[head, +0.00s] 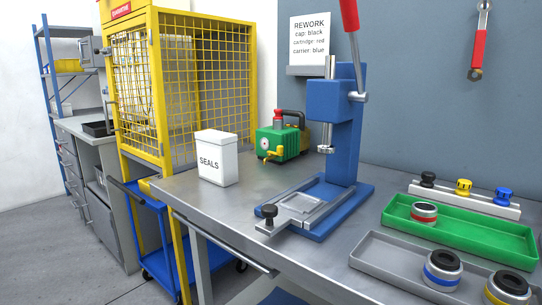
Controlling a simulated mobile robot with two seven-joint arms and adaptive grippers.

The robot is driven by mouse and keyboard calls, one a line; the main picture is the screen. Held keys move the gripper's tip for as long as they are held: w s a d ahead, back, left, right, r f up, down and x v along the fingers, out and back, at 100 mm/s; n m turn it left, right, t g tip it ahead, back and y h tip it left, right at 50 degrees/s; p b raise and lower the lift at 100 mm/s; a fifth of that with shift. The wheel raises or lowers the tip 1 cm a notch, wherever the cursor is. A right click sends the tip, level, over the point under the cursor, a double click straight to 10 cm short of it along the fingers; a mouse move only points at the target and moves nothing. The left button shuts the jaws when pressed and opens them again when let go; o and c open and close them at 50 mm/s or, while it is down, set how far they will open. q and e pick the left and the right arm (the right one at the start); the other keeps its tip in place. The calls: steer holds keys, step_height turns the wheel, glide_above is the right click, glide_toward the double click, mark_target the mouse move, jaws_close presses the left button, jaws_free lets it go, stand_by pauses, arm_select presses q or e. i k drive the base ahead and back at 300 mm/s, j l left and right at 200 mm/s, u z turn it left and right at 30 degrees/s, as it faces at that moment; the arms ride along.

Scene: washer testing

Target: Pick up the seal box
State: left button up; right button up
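The seal box (217,162) is a white upright box with a lid and the word SEALS on its front. It stands on the grey metal workbench (262,194), near the bench's left end. Neither of my grippers shows in the head view. Nothing touches the box and its front is in full sight.
Right of the box stand a green pump (283,141) and a blue press (338,128) with a red-handled lever. A green tray (465,233) and a grey tray (392,262) hold round parts at the right. A yellow mesh cage (205,70) rises behind the box.

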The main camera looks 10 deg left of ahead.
mark_target(217, 151)
steer(key=i+j+z, duration=0.25)
steer(key=j+z, duration=0.55)
steer(key=j, duration=0.15)
steer(key=i+j+z, duration=0.1)
steer(key=j, duration=0.5)
steer(key=j+z, duration=0.15)
steer(key=j, duration=0.4)
steer(key=i, duration=0.05)
